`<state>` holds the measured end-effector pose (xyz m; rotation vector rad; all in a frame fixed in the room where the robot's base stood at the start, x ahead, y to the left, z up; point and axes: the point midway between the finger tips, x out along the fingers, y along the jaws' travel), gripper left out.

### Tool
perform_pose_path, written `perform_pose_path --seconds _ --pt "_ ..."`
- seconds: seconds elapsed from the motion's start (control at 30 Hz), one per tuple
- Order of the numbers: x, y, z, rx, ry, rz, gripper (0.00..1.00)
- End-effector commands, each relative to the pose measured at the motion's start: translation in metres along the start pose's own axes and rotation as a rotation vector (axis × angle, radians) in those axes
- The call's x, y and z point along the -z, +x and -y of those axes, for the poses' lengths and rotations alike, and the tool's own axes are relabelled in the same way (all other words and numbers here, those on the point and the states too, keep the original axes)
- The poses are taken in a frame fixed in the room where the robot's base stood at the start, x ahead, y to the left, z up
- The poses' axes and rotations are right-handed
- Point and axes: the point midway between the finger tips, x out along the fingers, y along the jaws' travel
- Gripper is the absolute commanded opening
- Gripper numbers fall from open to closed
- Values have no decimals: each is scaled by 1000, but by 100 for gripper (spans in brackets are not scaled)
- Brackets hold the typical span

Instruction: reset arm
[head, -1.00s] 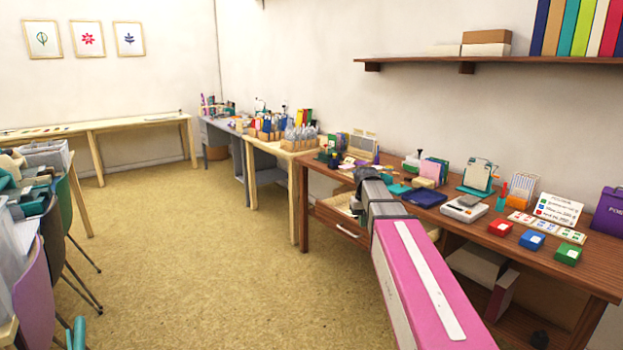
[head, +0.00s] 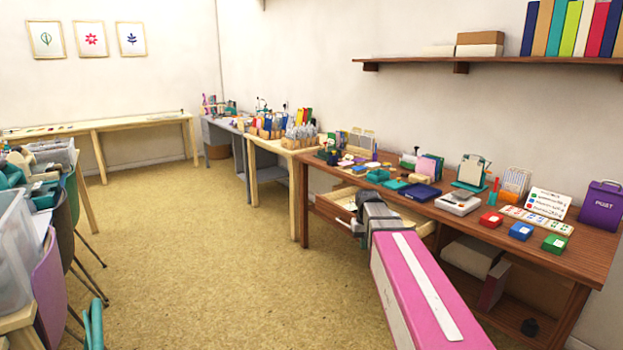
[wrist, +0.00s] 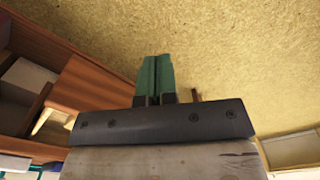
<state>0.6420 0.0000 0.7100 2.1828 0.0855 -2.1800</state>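My gripper (wrist: 157,62) shows in the wrist view with its two teal fingers side by side, touching, and nothing visible between them. It hangs over bare floor, with the wooden desk to the left. In the head view my pink arm reaches forward along the front of the desk (head: 590,258), and its dark wrist end is beside an open drawer (head: 337,213). The fingers are hidden or too small to make out there. A red inkpad (head: 491,221), a blue inkpad (head: 521,231) and a green inkpad (head: 554,243) sit on the desk's right part, apart from the arm.
The open drawer sticks out from the desk front close to my wrist. A purple post box (head: 601,206) and a white scale (head: 458,203) stand on the desk. Chairs (head: 50,285) and a clear bin (head: 14,250) are at the left. The middle floor (head: 210,270) is clear.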

Motion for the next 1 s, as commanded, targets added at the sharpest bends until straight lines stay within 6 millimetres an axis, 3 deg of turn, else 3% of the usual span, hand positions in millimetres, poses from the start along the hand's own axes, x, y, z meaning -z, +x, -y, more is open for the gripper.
perform_pose_path --seconds 0.17,0.4,0.53,0.7,1.0 --pt "-41 39 3 0 18 2 0" --pt "-115 100 9 0 52 1 0" --pt "-145 121 11 0 66 0 0" --pt "-164 135 13 0 77 -4 0" --pt "-165 137 13 0 79 -6 0"
